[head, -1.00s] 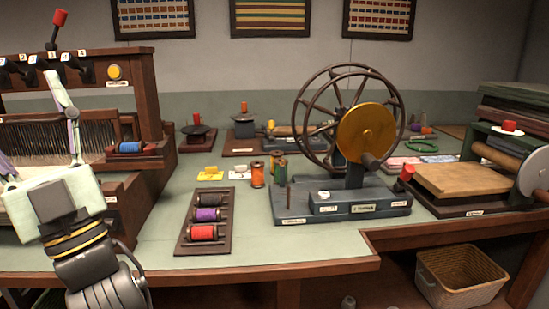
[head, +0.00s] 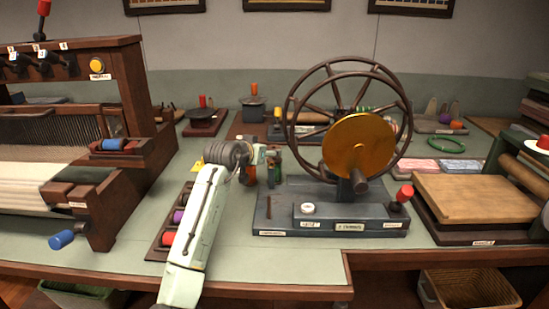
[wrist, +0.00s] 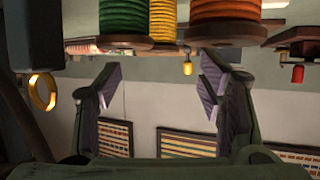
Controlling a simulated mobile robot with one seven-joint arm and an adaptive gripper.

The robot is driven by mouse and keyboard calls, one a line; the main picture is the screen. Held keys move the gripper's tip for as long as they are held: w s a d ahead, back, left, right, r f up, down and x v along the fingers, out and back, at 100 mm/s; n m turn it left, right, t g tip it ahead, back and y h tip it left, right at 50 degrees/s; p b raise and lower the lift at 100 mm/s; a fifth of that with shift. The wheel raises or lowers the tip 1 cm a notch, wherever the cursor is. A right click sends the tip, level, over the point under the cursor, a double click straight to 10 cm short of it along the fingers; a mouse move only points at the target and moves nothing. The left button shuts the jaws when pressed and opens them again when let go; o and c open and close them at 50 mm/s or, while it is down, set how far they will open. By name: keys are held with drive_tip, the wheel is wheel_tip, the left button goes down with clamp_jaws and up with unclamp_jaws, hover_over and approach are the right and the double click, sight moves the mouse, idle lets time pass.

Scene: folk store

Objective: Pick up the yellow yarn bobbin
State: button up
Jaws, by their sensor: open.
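The yellow yarn bobbin (wrist: 164,20) shows at the top of the wrist view, which appears upside down. It is between a green bobbin (wrist: 123,18) and an orange bobbin (wrist: 224,12), partly covered by them. My gripper (wrist: 160,85) is open, with nothing between its fingers. The fingers are apart from the bobbins in the picture. In the head view, my gripper (head: 264,154) is over the bobbin group left of the wheel. There the orange bobbin (head: 250,176) and green bobbin (head: 274,172) show partly, and I cannot make out the yellow one.
A large spoked wheel with a gold disc (head: 358,146) stands on a blue-grey base (head: 330,214) close to the right of my gripper. A rack of bobbins (head: 158,252) lies under my arm. A loom (head: 62,190) is at the left. The table front (head: 240,265) is clear.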

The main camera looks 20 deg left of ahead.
sight(272, 149)
drive_tip(key=b+x, duration=0.1)
drive_tip(key=x, duration=0.6)
drive_tip(key=shift+c, duration=0.5)
drive_tip(key=c, duration=1.1)
